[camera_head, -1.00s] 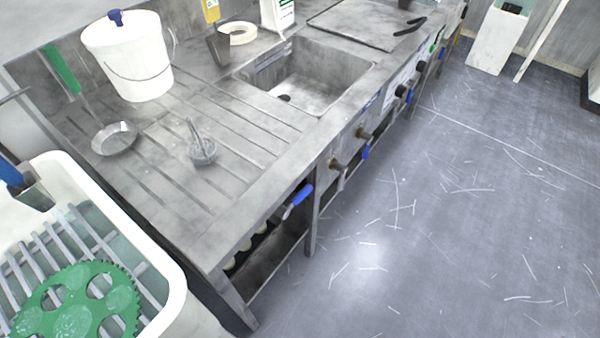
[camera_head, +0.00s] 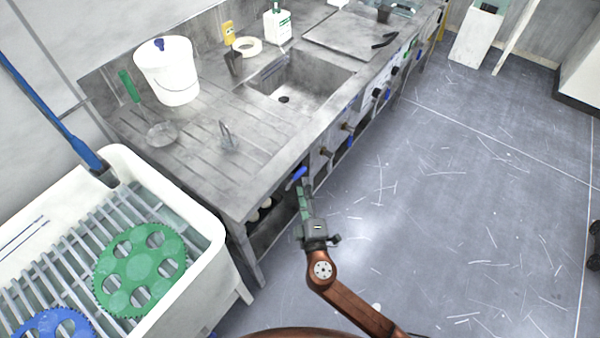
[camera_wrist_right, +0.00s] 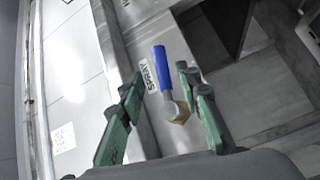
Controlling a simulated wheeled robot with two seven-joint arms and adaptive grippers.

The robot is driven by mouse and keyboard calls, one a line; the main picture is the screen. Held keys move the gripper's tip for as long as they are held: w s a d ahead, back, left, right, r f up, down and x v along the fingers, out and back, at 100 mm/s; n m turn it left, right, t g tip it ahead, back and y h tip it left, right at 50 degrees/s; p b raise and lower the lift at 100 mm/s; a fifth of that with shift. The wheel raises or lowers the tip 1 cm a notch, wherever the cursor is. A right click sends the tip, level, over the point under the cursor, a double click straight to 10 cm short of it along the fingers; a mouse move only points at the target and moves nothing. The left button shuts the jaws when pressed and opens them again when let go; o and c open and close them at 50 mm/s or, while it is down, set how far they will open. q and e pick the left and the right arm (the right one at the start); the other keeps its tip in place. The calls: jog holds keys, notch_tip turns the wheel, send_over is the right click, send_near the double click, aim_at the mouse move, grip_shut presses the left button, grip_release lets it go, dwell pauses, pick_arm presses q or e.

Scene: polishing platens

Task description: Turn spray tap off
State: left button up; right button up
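The spray tap has a blue lever handle (camera_head: 296,176) on the front of the steel sink bench, near its left end. In the right wrist view the blue lever (camera_wrist_right: 162,68) stands out beside a "SPRAY" label (camera_wrist_right: 149,75), with a brass body (camera_wrist_right: 183,111) below it. My right gripper (camera_head: 304,186) is at the bench front, close by the tap. In the right wrist view its green fingers (camera_wrist_right: 163,84) are open, one on each side of the lever, with gaps visible. Whether the lever is within finger depth is unclear. My left gripper is not in view.
More taps (camera_head: 346,127) line the bench front to the right. A white tub (camera_head: 205,285) with slats and green (camera_head: 118,250) and blue gears stands at left. A white bucket (camera_head: 168,75) and a sink (camera_head: 300,80) are on the bench.

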aim_at(300, 173)
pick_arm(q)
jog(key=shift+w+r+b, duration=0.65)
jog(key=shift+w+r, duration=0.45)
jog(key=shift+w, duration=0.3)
pick_arm(e)
jog(key=shift+w+a, duration=0.2)
jog(key=shift+w, duration=0.95)
jog(key=shift+w+a, duration=0.15)
jog(key=shift+w, duration=0.95)
jog(key=shift+w+a, duration=0.2)
jog(key=shift+w, duration=0.95)
jog(key=shift+c, duration=0.3)
grip_shut()
